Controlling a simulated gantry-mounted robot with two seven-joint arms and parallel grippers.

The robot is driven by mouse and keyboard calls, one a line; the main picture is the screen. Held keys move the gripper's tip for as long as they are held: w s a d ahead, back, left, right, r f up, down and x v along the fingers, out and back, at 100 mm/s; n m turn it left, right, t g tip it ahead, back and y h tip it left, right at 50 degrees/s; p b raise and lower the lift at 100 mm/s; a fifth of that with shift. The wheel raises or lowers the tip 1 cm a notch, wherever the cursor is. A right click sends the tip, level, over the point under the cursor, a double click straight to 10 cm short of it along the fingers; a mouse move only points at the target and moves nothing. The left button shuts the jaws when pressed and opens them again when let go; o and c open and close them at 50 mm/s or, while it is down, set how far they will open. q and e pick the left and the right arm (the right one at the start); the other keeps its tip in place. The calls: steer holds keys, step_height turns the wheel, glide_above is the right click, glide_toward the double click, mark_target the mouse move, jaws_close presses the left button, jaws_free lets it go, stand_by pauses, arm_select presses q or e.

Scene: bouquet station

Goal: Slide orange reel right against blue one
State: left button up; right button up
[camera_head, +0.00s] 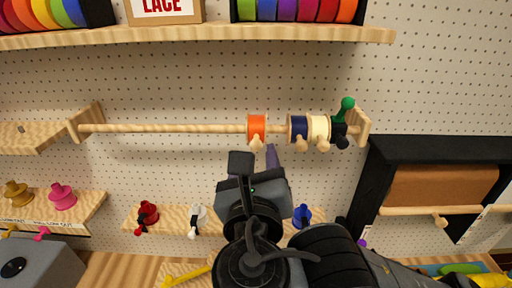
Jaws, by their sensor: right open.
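An orange reel (257,127) hangs on a horizontal wooden rod (170,128) near its right part. A dark blue reel (298,128) is on the same rod to its right, with a visible gap between the two. A cream reel (318,128) sits right of the blue one, then a black reel (339,131) by the end bracket. My right gripper (257,162) is just below the orange reel, pointing up toward the rod. It is open, and I cannot tell whether it touches the reel. My left gripper is not in view.
A wooden shelf (200,36) with colourful rolls runs above the rod. A green-knobbed piece (346,104) stands at the rod's right end. A black-framed unit (440,185) is at right. A lower shelf holds a red spool (147,212), a white spool (197,216) and a blue spool (303,214).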

mark_target(256, 148)
steer(key=shift+w, duration=1.8)
jaws_close()
